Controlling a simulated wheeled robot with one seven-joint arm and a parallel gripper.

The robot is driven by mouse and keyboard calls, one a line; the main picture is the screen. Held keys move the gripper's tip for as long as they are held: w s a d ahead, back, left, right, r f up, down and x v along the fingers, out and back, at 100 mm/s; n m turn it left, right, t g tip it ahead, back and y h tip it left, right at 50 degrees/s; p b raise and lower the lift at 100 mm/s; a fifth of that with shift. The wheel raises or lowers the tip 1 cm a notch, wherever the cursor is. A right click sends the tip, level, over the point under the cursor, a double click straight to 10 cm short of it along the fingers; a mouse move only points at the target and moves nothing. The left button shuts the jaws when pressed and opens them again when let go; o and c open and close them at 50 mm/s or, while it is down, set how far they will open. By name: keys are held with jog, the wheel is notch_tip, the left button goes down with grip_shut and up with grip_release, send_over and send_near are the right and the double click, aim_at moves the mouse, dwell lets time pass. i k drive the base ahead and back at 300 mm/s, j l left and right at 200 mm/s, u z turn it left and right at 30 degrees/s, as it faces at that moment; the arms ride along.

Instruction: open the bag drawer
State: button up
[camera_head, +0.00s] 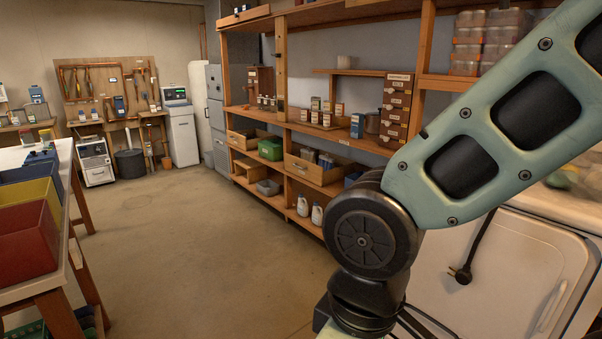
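I cannot tell for sure which drawer is the bag drawer. A small wooden cabinet with several labelled drawers (397,106) stands on the middle shelf, right of centre; its drawers look shut. A wooden bin or drawer (318,172) with items in it sits on the shelf below. Another wooden bin (243,141) is farther left on that shelf. My arm crosses the right side and runs down past the bottom edge, so my gripper is out of view.
A white appliance (506,265) with a hanging black plug (461,275) stands at right, close to my arm. A table with red and yellow bins (28,238) is at left. White jugs (317,213) stand at the shelving's foot. The middle floor is clear.

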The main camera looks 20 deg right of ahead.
aim_at(344, 167)
jog(key=i+l, duration=0.15)
jog(key=i, duration=0.5)
jog(key=i+l, duration=0.15)
jog(key=i, duration=0.5)
jog(key=i+l, duration=0.15)
jog(key=i, duration=0.5)
jog(key=i+l, duration=0.15)
jog(key=i, duration=0.5)
jog(key=i+l, duration=0.15)
jog(key=i, duration=0.5)
jog(key=i+l, duration=0.15)
jog(key=i, duration=0.5)
